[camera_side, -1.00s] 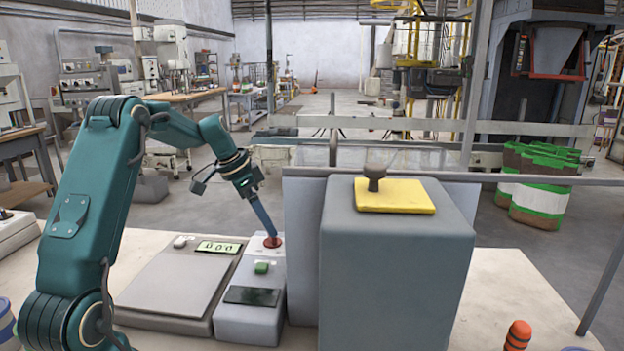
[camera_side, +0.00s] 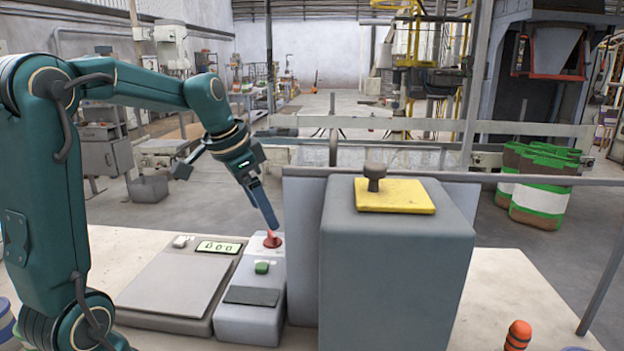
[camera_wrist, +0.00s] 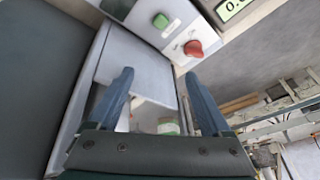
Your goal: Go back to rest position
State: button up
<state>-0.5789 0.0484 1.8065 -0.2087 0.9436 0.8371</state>
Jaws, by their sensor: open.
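My gripper (camera_side: 262,207) is in the side view above the far end of the control box, its fingertips close to the red knob (camera_side: 272,240). Whether they touch it is hard to tell from the side. In the wrist view my gripper (camera_wrist: 158,88) is open, with nothing between its two blue fingers. The red knob (camera_wrist: 194,48) shows there beyond the right finger, apart from it. The control box (camera_side: 250,320) also carries a green button (camera_side: 262,267), which shows in the wrist view (camera_wrist: 160,20) too.
A flat scale (camera_side: 170,280) with a lit display (camera_side: 218,247) lies left of the control box. An orange-topped item (camera_side: 518,335) stands at front right.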

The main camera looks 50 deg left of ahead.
jog(key=s+d+f+n+t, duration=0.1)
jog(key=s+d+f, duration=0.1)
jog(key=s+d, duration=1.1)
jog(key=shift+s+d+n+h, duration=0.3)
jog(key=shift+d+n, duration=0.1)
jog(key=shift+d, duration=0.2)
jog(key=shift+f, duration=0.1)
